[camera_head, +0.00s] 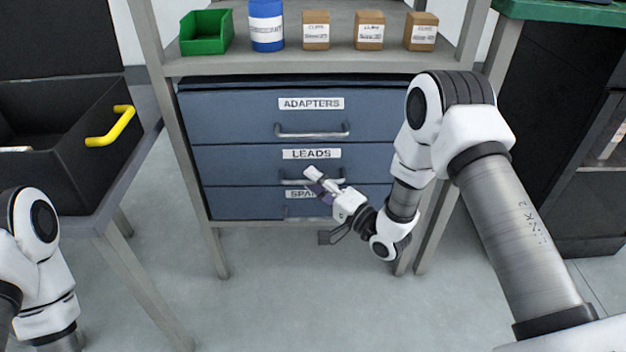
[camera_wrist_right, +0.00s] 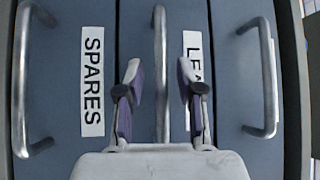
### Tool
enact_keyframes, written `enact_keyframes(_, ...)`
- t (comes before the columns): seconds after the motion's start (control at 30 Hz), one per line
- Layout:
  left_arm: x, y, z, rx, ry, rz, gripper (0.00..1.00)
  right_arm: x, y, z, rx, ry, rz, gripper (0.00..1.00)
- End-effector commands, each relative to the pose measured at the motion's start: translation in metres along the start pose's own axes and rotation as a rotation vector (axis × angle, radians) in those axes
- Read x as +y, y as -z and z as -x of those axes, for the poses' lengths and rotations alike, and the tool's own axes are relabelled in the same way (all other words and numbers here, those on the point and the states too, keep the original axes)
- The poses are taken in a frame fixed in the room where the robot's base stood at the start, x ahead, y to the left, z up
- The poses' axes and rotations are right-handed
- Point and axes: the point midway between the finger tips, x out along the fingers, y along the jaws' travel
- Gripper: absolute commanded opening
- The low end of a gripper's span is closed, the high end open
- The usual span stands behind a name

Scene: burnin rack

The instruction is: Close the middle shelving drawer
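The middle drawer, labelled LEADS (camera_head: 228,160), is a blue-grey front in the shelving unit. It looks about level with its neighbours; I cannot tell a small gap. Its metal bar handle (camera_wrist_right: 160,60) stands upright in the right wrist view, between the fingers of my right gripper (camera_wrist_right: 160,100). That gripper is open, one finger each side of the handle, with no clear contact. In the head view my right gripper (camera_head: 318,183) is in front of the LEADS handle and partly hides it and the SPARES label. My left gripper is out of view.
The ADAPTERS drawer (camera_head: 230,110) is above and the SPARES drawer (camera_head: 245,205) below. The shelf above holds a green bin (camera_head: 206,34), a blue container (camera_head: 266,25) and small brown boxes (camera_head: 369,30). A black drawer with a yellow handle (camera_head: 112,128) stands left. Floor in front is clear.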

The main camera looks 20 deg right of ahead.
Motion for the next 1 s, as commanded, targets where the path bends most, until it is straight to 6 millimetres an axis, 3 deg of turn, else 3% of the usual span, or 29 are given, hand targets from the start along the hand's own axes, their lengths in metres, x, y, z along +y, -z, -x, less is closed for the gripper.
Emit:
enact_keyframes(0.3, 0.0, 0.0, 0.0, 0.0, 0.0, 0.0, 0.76, 0.001, 0.002, 0.075, 0.009, -0.003, -0.006, 0.37)
enact_keyframes(0.5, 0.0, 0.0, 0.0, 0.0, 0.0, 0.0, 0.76, 0.0, 0.001, 0.108, 0.004, 0.0, -0.002, 0.37)
enact_keyframes(1.0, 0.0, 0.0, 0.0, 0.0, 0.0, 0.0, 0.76, 0.0, 0.0, 0.112, 0.002, 0.001, 0.0, 0.37)
